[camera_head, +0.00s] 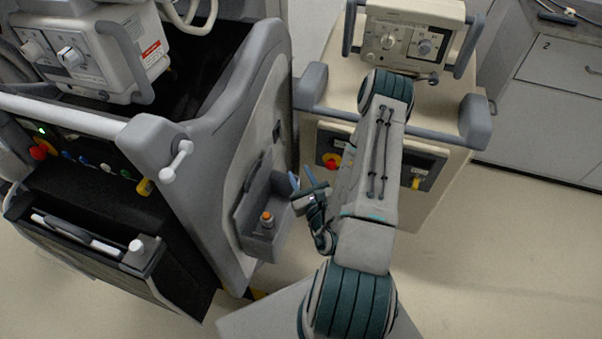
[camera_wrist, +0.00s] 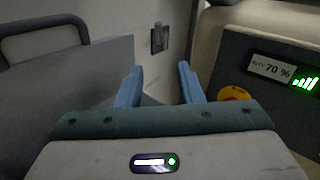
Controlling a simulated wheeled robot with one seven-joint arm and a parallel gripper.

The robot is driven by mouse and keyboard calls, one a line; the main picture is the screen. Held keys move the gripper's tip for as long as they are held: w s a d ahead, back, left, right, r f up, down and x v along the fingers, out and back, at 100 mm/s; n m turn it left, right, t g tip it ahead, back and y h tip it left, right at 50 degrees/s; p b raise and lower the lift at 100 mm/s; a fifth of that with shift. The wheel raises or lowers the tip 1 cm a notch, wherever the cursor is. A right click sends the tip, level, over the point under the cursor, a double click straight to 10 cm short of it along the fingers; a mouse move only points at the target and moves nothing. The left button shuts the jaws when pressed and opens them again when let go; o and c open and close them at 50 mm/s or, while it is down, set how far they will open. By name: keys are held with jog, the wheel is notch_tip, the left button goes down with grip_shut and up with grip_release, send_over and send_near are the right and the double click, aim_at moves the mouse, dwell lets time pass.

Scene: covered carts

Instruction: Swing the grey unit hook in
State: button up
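The grey unit (camera_head: 225,130) stands at the left in the head view. A small dark plate (camera_head: 277,131) is on its side panel; the wrist view shows this fitting (camera_wrist: 157,39) with a short upright piece, which looks like the hook. Its swing position is too small to tell. My gripper (camera_head: 302,181) is between the grey unit and the cream cart, beside the grey side bin. In the wrist view its blue fingers (camera_wrist: 158,84) are spread apart with nothing between them. The fitting is beyond the fingertips, apart from them.
The side bin (camera_head: 262,240) holds an orange-topped item (camera_head: 267,219). A pale ball-ended peg (camera_head: 178,160) sticks out at the grey unit's front corner. The cream cart (camera_head: 440,190), with a red knob (camera_head: 332,161), is close on the right. Floor is clear at lower right.

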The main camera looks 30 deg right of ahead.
jog(key=shift+c, duration=0.3)
jog(key=shift+w, duration=0.1)
jog(key=c, duration=0.5)
jog(key=shift+w+d+f+n+y+b, duration=0.2)
jog(key=shift+w+d+n+y+b, duration=0.1)
jog(key=shift+n+b, duration=0.15)
grip_shut()
jog(key=w+d+f+n+g+y+b, duration=0.25)
jog(key=d+n+y+b, duration=0.65)
jog(key=n, duration=1)
jog(key=w+a+r+y, duration=0.1)
jog(key=w+a, duration=0.4)
jog(key=w, duration=0.4)
jog(key=shift+a+r+t+p, duration=0.25)
jog(key=shift+r+t+p, duration=0.1)
jog(key=shift+t, duration=0.1)
